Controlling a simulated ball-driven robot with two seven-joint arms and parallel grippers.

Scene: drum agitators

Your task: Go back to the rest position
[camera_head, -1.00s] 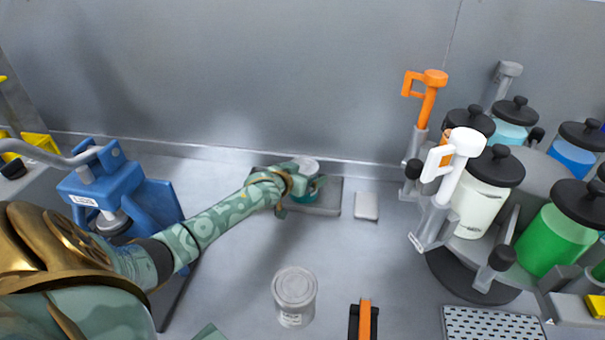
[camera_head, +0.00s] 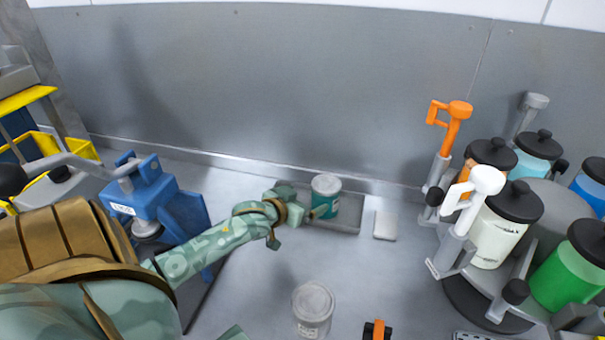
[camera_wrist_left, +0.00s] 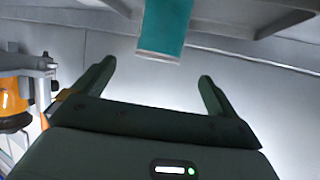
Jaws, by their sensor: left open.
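My left gripper (camera_head: 296,226) is open and empty, just left of and in front of a teal can with a grey lid (camera_head: 325,196). The can stands upright on a flat grey plate (camera_head: 347,227) near the back wall. In the left wrist view, both fingers of the left gripper (camera_wrist_left: 154,78) are spread with nothing between them. The teal can (camera_wrist_left: 165,30) shows beyond the fingertips, apart from them. My right gripper is not in view; a small green piece at the bottom edge of the head view may be part of me.
A grey can (camera_head: 313,306) stands in front of my left forearm. A blue lever press (camera_head: 150,200) is close to the arm's left. A carousel of lidded jars (camera_head: 505,225) fills the right. A small light block (camera_head: 385,225) lies beside the plate.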

